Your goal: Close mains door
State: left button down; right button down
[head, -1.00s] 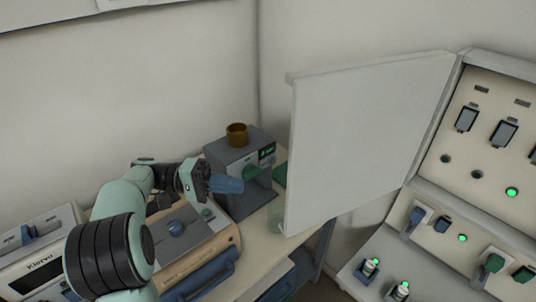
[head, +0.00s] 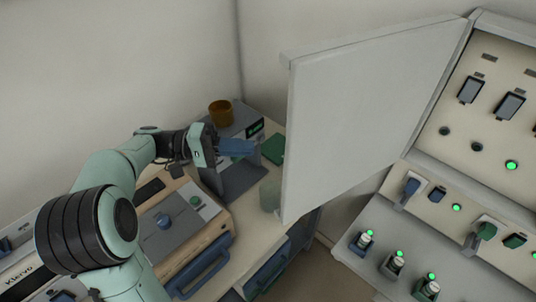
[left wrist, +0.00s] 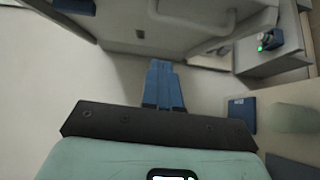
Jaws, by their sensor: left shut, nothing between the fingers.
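The mains door (head: 350,125) is a large pale grey panel standing wide open. It is hinged on its right side to the mains cabinet (head: 455,140). My left gripper (head: 250,147) is shut and empty, with blue fingers pointing right toward the door's free left edge. In the picture a small gap lies between the fingertips and that edge. The left wrist view shows the blue fingers (left wrist: 164,85) together, with a grey panel bearing a bar handle (left wrist: 195,25) beyond them. My right gripper is not in view.
A grey device (head: 235,165) with an orange-brown cup (head: 221,113) on top stands under my left gripper. A translucent beaker (head: 270,195) stands near the door's lower corner. Furnaces (head: 185,225) fill the bench at left. The cabinet carries switches and green lamps.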

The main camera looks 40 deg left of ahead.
pick_arm(q)
jog(key=w+d, duration=0.1)
jog(key=d, duration=0.5)
jog(key=shift+w+d+p, duration=0.2)
jog(key=shift+d+p, duration=0.1)
jog(key=shift+p, duration=0.1)
jog(key=shift+s, duration=0.1)
